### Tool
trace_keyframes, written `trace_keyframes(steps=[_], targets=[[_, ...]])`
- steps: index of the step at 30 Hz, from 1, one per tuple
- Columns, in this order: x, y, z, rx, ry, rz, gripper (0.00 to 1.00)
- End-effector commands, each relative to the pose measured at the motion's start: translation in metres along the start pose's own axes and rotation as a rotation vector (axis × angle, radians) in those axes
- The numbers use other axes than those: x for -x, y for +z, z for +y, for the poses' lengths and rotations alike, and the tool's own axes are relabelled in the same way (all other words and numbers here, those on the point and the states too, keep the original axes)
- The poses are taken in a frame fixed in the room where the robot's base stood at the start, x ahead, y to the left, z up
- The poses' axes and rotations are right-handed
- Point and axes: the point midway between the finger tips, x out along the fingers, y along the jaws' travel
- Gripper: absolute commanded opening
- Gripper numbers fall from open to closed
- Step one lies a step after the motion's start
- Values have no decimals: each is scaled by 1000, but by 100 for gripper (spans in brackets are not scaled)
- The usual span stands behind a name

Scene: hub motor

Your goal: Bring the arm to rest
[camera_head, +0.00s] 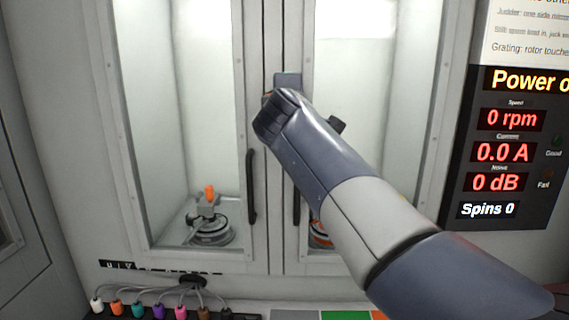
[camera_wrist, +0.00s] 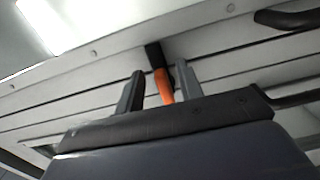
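My arm (camera_head: 375,220) reaches from the lower right up to the middle of the cabinet front in the head view. Its wrist end is raised in front of the post between the two doors and hides the fingers there. In the wrist view my gripper (camera_wrist: 160,88) shows two dark fingers standing apart. An orange and black bar (camera_wrist: 163,82) shows between them, with gaps visible beside it; I cannot tell whether it touches the right finger. A small orange spot also shows beside the wrist in the head view (camera_head: 268,94).
A hub motor (camera_head: 208,228) with an orange-topped piece sits behind the left glass door. Another orange-ringed part (camera_head: 320,236) is partly hidden behind my arm. Dark door handles (camera_head: 251,188) stick out. Coloured plugs (camera_head: 158,310) line the lower left. A display panel (camera_head: 508,150) reads zeros.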

Motion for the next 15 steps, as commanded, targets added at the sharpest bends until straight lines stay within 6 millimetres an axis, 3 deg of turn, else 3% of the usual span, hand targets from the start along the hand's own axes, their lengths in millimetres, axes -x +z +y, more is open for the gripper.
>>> trace_keyframes(steps=[4,15], targets=[[-25,0,3,6,-1,-1,35],[-21,-1,8,206,1,1,35]])
